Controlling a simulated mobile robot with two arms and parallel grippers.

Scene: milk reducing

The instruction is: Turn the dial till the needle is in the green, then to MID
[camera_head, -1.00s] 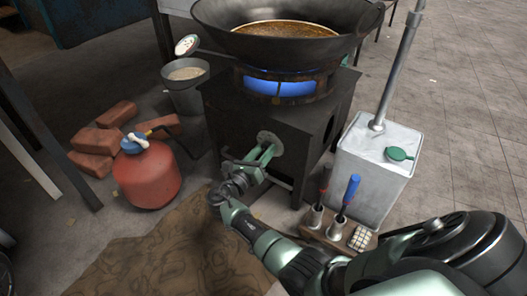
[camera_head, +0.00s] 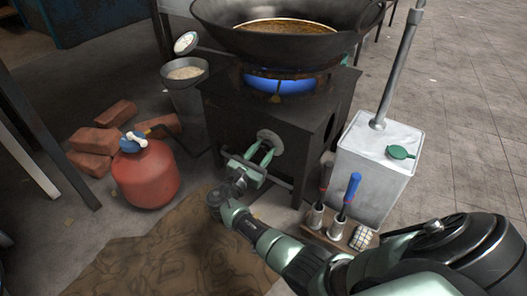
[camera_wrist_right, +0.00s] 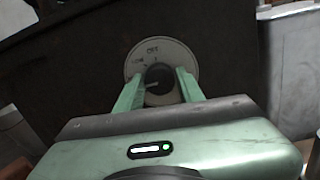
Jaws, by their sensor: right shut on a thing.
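The dial (camera_wrist_right: 160,84) is a dark knob on a round grey plate (camera_wrist_right: 181,57) on the front of the black stove (camera_head: 222,115). The plate bears letters that look like OFF at the top and LOW at the upper left. My right gripper (camera_wrist_right: 160,92) is shut on the dial, one green finger on each side. It also shows in the head view (camera_head: 264,152), low on the stove front. A light mark shows on the knob's left. MID and a needle with a green zone cannot be made out. My left gripper is not in view.
A wok (camera_head: 285,40) of brown liquid sits over the burner's blue flame (camera_head: 270,84). A red gas cylinder (camera_head: 146,175) and bricks (camera_head: 92,167) stand left. A white canister (camera_head: 372,170) and a small tool rack (camera_head: 327,240) stand right.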

